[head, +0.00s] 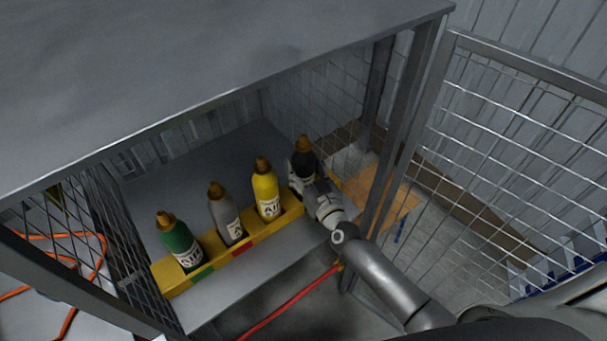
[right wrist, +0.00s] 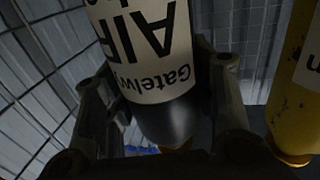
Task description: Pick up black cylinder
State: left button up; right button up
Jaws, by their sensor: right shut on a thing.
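The black cylinder (head: 305,158) has a brass cap and a white label, and stands upright at the right end of the row in the cage. In the right wrist view the black cylinder (right wrist: 168,118) appears upside down, its label reading AIR. My right gripper (head: 303,184) is shut around it from the front, with a finger on each side in the right wrist view (right wrist: 155,85). The gripper hides its lower part in the head view, so I cannot tell whether its base is seated in the rack. My left gripper is not in view.
Yellow (head: 266,190), grey (head: 225,215) and green (head: 180,243) cylinders stand in the yellow rack (head: 167,281). The yellow one is just left of the black one. The grey cage top (head: 200,60) overhangs, and the mesh door (head: 510,140) stands open at right.

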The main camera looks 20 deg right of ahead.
grip_shut()
jog(key=shift+w+r, duration=0.1)
jog(key=shift+r, duration=0.1)
